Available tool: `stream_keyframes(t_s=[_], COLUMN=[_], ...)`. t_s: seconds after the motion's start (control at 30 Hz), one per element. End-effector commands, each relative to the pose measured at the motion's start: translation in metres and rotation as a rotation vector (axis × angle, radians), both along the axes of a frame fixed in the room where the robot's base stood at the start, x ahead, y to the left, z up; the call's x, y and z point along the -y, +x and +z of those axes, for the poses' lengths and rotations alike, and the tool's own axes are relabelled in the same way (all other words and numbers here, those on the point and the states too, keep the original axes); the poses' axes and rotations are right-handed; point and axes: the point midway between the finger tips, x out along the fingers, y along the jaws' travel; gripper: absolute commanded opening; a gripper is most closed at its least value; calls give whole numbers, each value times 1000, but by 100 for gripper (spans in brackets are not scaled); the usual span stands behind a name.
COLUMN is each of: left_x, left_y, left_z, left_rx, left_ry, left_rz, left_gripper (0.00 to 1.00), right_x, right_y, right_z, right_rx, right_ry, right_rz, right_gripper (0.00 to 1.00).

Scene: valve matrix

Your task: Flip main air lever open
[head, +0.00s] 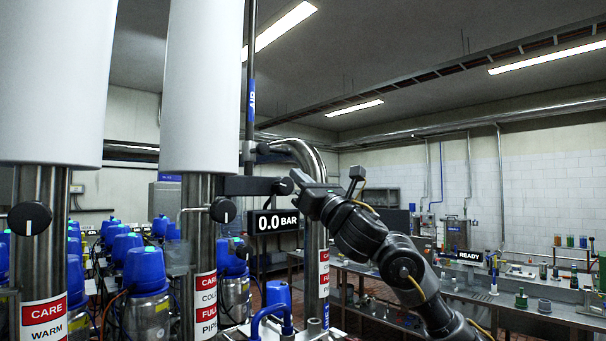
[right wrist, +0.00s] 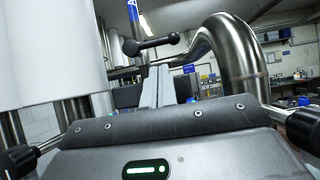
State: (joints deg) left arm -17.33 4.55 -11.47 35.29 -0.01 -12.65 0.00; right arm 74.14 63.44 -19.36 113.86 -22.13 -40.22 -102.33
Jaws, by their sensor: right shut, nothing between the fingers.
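The main air lever appears to be the black handle (head: 264,148) on the thin dark vertical pipe with a blue label. It points roughly sideways to the right of that pipe. In the right wrist view the lever (right wrist: 152,44) shows as a near-level bar with rounded ends, just above my fingertips in the picture. My right gripper (head: 298,180) is shut and empty, below and to the right of the lever. Its closed fingers (right wrist: 157,84) point toward the lever, and I cannot tell whether they touch it. My left gripper is not in view.
A pressure display (head: 277,222) reads 0.0 BAR. A bent steel pipe (head: 302,155) stands close behind my right gripper. Two white cylinders (head: 203,85) on steel columns with black knobs (head: 223,210) stand to the left. A lab bench (head: 540,310) is at the right.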

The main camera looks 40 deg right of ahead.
Motion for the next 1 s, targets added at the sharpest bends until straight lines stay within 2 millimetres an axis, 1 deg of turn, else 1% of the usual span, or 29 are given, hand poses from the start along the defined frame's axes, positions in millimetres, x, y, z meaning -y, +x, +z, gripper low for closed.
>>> stream_keyframes(t_s=[0.03, 0.17, 0.3, 0.4, 0.57, 0.8, 0.83, 1.0], left_x=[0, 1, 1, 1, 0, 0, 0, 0], left_y=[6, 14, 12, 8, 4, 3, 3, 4], left_z=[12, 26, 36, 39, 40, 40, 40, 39], left_rx=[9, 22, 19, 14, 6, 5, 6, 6], left_ry=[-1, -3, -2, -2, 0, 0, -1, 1], left_rz=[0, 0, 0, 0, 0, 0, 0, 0], left_gripper=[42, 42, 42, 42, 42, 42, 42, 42], right_x=[0, 1, 2, 2, 2, 2, -2, 7], right_y=[8, 26, 41, 48, 52, 52, 52, 48], right_z=[11, 23, 32, 35, 36, 36, 36, 36], right_rx=[-2, -1, 0, 0, 0, 0, 1, 1], right_ry=[3, 2, 1, 1, -1, -1, -1, -15], right_rz=[1, 0, 0, -2, -3, -3, -1, -12], right_gripper=[0, 0, 0, 0, 0, 0, 0, 0])
